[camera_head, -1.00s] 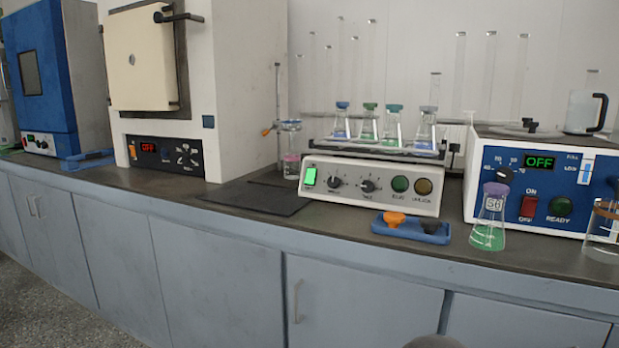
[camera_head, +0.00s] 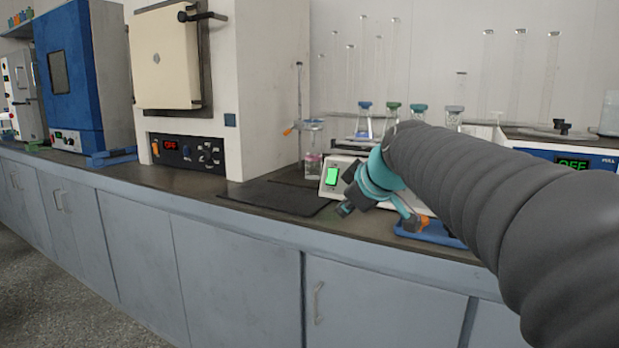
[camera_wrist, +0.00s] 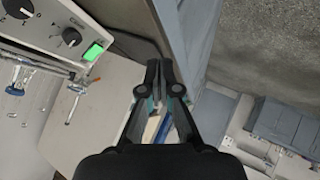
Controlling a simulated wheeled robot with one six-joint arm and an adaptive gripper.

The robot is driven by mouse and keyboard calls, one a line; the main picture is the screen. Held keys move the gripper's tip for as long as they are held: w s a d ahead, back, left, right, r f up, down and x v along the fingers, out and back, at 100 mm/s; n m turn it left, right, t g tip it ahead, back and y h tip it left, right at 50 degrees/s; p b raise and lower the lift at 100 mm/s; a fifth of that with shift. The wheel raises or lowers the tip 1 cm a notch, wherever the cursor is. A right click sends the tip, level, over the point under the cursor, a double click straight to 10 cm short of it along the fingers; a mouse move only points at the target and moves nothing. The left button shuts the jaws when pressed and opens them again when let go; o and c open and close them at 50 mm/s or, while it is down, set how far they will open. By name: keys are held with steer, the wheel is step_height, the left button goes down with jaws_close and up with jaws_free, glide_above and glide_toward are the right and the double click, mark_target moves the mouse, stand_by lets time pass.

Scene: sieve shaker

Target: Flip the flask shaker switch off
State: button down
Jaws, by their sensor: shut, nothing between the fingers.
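The flask shaker (camera_head: 338,163) is a white box on the bench with several capped flasks on its top platform. Its green lit rocker switch (camera_head: 331,177) is at the left end of the front panel, and also shows in the wrist view (camera_wrist: 94,51). My gripper (camera_head: 344,209) is in front of the panel, a little below and right of the switch, apart from it. In the wrist view my gripper (camera_wrist: 160,68) is shut with its fingertips together and empty. My arm hides the shaker's knobs and round lights in the head view; two knobs show in the wrist view.
A blue tray (camera_head: 440,236) lies on the bench in front of the shaker, under my arm. A dark mat (camera_head: 275,209) lies left of the shaker. A stand with a clamp (camera_head: 299,130) is behind the mat. A furnace (camera_head: 185,155) stands farther left.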

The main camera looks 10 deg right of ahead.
steer(key=w+d+r+n+t, duration=0.1)
steer(key=w+r+n, duration=0.1)
steer(key=w, duration=0.4)
steer(key=w+d+r+n+t, duration=0.1)
steer(key=w+r+n, duration=0.2)
steer(key=w, duration=0.4)
steer(key=shift+w+d+r+y, duration=0.2)
steer(key=shift+d+r+y, duration=0.2)
steer(key=shift+r, duration=0.4)
steer(key=shift+w+a+f, duration=0.1)
steer(key=shift+w, duration=0.05)
steer(key=p, duration=0.2)
glide_toward(331, 176)
steer(key=w+a+f, duration=0.1)
steer(key=w+a, duration=0.1)
steer(key=w+a+f, duration=0.1)
steer(key=w+a, duration=0.1)
steer(key=shift+f, duration=0.4)
steer(key=shift+w+d+f, duration=0.45)
steer(key=shift+w+f, duration=0.05)
steer(key=shift+f, duration=0.1)
steer(key=shift+f, duration=0.1)
